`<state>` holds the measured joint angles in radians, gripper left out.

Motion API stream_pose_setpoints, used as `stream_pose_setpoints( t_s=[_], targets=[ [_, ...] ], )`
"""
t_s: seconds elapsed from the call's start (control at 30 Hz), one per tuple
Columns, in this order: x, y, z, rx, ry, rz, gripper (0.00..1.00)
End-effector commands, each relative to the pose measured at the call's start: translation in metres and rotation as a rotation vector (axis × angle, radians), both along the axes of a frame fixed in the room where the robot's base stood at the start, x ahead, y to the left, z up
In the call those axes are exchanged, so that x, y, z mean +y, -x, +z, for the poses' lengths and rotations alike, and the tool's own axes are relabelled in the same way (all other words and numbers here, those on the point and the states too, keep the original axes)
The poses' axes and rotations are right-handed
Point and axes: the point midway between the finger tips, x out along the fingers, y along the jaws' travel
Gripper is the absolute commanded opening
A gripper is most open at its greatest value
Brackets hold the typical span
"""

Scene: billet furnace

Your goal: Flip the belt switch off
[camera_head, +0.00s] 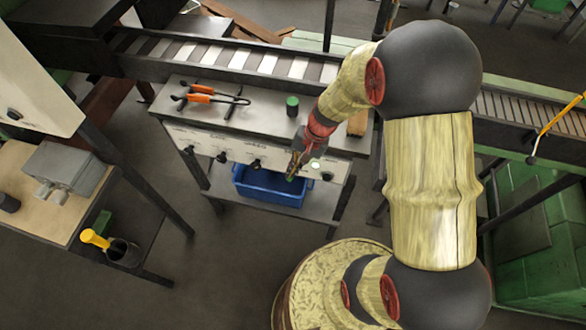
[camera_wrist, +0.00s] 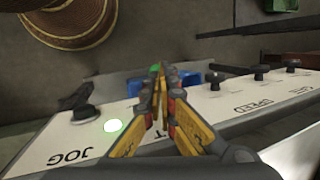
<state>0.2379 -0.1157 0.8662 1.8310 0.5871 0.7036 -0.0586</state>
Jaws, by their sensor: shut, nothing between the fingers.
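A white control panel (camera_head: 238,148) runs along the front of the grey bench, with several black knobs. In the wrist view, the panel (camera_wrist: 65,141) shows the labels JOG and SPEED; another label ending in T is mostly hidden behind my gripper. My gripper (camera_head: 292,175) is shut and empty at the panel's right part. In the wrist view, the gripper (camera_wrist: 160,75) covers the panel spot between the lit green button (camera_wrist: 114,125) and a black knob (camera_wrist: 215,80). The belt switch is not clearly seen; it may be behind the fingers. Whether they touch it cannot be told.
A blue bin (camera_head: 270,190) stands on the shelf below the panel. Orange-handled tongs (camera_head: 208,94) and a dark green-topped cylinder (camera_head: 292,105) are on the bench top. A slatted conveyor (camera_head: 240,58) runs behind. A round barrel (camera_head: 325,265) stands in front.

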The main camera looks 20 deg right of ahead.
Motion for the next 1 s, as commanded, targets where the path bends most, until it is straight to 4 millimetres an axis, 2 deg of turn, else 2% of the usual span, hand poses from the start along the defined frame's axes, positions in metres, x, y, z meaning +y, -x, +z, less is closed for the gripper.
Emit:
stream_pose_setpoints(
  t_s=[0.57, 1.0],
  targets=[
    [0.004, 0.005, -0.007, -0.077, 0.056, 0.001, 0.0],
    [0.013, 0.017, -0.027, -0.293, 0.21, 0.004, 0.0]
  ],
)
